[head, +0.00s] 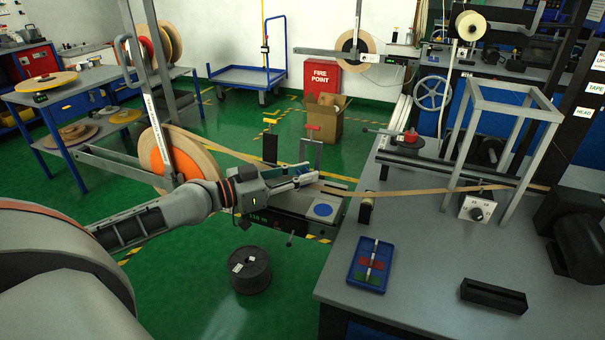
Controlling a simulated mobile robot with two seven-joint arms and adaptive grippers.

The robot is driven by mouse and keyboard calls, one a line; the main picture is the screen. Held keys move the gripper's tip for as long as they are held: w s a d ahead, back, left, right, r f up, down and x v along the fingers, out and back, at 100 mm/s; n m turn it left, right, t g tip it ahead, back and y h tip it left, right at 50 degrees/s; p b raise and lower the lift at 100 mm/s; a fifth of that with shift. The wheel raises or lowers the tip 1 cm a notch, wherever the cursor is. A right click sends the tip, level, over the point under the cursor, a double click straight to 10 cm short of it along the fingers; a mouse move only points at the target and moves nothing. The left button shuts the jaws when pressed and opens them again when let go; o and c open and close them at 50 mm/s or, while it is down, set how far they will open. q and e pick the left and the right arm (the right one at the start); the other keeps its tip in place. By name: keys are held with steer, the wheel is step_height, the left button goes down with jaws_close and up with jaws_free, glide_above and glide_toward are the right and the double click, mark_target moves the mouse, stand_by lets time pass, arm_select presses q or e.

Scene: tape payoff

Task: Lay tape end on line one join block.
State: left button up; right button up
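My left gripper (308,176) reaches in from the left, low over a dark bench-like unit (290,218) with a green readout and a blue disc (323,210). I take this unit for the join block's place, but the block and its line one are too small to make out. A tan tape (213,147) runs from the large reel (180,160) down to behind my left gripper. A tan tape strip (420,191) runs right from near the fingertips across the grey bench. The fingers overlap the tape, so I cannot tell whether they grip it. My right gripper is not in view.
The grey bench (420,270) holds a blue tray (370,265), a black block (493,296) and a grey frame (510,110). A black spool (250,270) sits on the floor below.

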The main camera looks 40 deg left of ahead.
arm_select(q)
steer(key=shift+o, duration=1.3)
steer(key=shift+s+a+f, duration=0.1)
steer(key=shift+s+a, duration=0.3)
steer(key=shift+s, duration=0.1)
steer(key=shift+v, duration=0.95)
steer(key=v, duration=0.8)
steer(key=shift+s, duration=0.45)
